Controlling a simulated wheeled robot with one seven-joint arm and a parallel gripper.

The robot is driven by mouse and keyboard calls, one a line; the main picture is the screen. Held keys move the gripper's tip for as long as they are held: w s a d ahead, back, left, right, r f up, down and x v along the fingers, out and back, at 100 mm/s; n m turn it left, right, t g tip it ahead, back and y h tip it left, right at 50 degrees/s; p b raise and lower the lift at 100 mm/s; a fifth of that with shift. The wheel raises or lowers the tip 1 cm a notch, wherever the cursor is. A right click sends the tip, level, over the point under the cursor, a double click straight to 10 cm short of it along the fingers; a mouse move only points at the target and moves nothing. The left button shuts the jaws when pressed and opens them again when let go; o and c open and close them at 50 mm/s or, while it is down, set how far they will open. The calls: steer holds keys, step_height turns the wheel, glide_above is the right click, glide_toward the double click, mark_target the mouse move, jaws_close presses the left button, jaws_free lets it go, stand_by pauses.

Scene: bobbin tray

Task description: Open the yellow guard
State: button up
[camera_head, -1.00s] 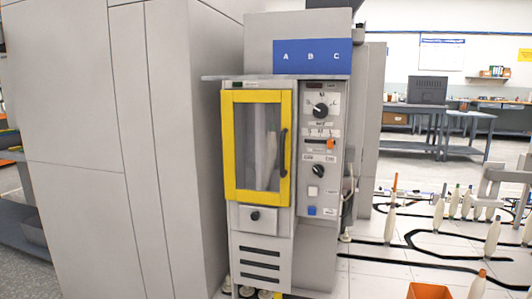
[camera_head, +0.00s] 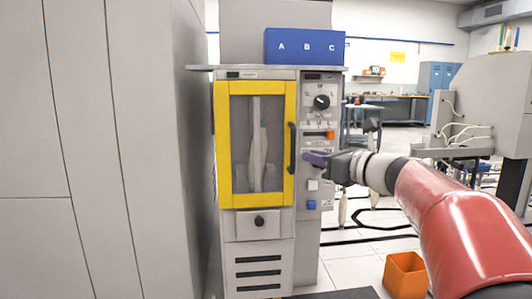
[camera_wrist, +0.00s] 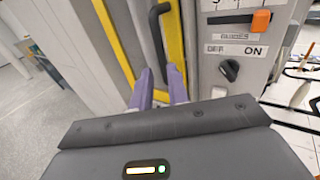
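The yellow guard (camera_head: 222,150) is a yellow-framed clear door on the front of the grey machine. It is closed, and pale bobbins show through its window. Its dark vertical handle (camera_head: 292,147) is on the right side of the frame. My gripper (camera_head: 312,158) reaches in from the right, close to the handle. In the wrist view, the two purple fingers of my gripper (camera_wrist: 161,88) are apart. The handle (camera_wrist: 156,35) runs down towards the gap between them, with part of the yellow frame (camera_wrist: 115,42) to its left. Contact with the handle cannot be told.
The control panel with knobs (camera_head: 321,102) is right of the guard, and its orange switch (camera_wrist: 261,21) shows near my gripper. A small drawer (camera_head: 259,222) is below the guard. A tall grey cabinet (camera_head: 110,150) stands at left. An orange bin (camera_head: 405,275) is on the floor at right.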

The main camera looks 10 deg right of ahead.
steer(key=x, duration=0.8)
steer(key=shift+d+r+p, duration=0.15)
steer(key=shift+r+p, duration=0.05)
steer(key=shift+p, duration=0.1)
jaws_close()
